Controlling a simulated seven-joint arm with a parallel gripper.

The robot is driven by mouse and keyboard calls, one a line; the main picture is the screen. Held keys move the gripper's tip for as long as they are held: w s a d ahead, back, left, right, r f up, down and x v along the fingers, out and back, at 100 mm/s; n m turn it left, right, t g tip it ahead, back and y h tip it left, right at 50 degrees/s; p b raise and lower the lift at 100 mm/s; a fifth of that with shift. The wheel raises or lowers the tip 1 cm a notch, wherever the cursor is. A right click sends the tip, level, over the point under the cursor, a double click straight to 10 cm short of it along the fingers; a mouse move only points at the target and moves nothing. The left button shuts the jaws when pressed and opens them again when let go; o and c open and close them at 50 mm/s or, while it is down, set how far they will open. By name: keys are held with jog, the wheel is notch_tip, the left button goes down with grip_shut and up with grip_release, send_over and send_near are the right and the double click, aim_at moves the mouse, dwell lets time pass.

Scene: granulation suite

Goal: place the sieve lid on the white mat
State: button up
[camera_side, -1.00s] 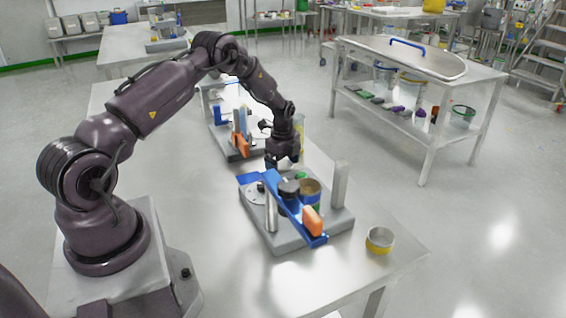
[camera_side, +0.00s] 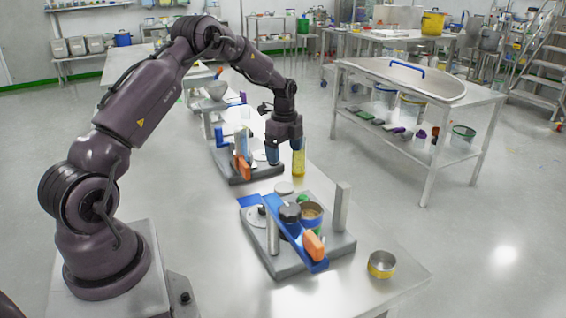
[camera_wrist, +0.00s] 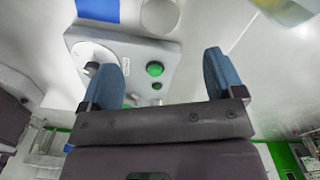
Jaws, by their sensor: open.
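A pale, flat round disc (camera_side: 284,187) lies on the steel table between the two fixtures. It also shows at the top of the wrist view (camera_wrist: 160,15). I cannot tell whether it is the sieve lid, the white mat, or one lying on the other. My gripper (camera_side: 275,156) is above the table, behind the disc and apart from it. In the wrist view its two blue fingers (camera_wrist: 160,78) are spread with nothing held between them.
A near fixture (camera_side: 340,247) with a blue arm and orange handle stands in front. A blue mat (camera_side: 250,200) lies left of the disc. A yellow bottle (camera_side: 298,160) is close beside my gripper.

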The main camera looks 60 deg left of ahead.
jog(key=s+d+r+n+t+y, duration=0.1)
jog(key=s+d+r+n, duration=0.2)
jog(key=d+r, duration=0.6)
jog(key=s+d+r+n+t, duration=0.25)
jog(key=d+r, duration=0.45)
jog(key=r, duration=0.4)
jog(key=s+d+r+n+t, duration=0.1)
jog(key=s+d+n, duration=0.3)
jog(key=s, duration=0.5)
jog(key=s+d+r+n+t+h, duration=0.1)
jog(key=s+d+n, duration=0.3)
jog(key=s+d, duration=0.3)
jog(key=shift+s+d+r, duration=0.25)
jog(key=shift+s, duration=0.95)
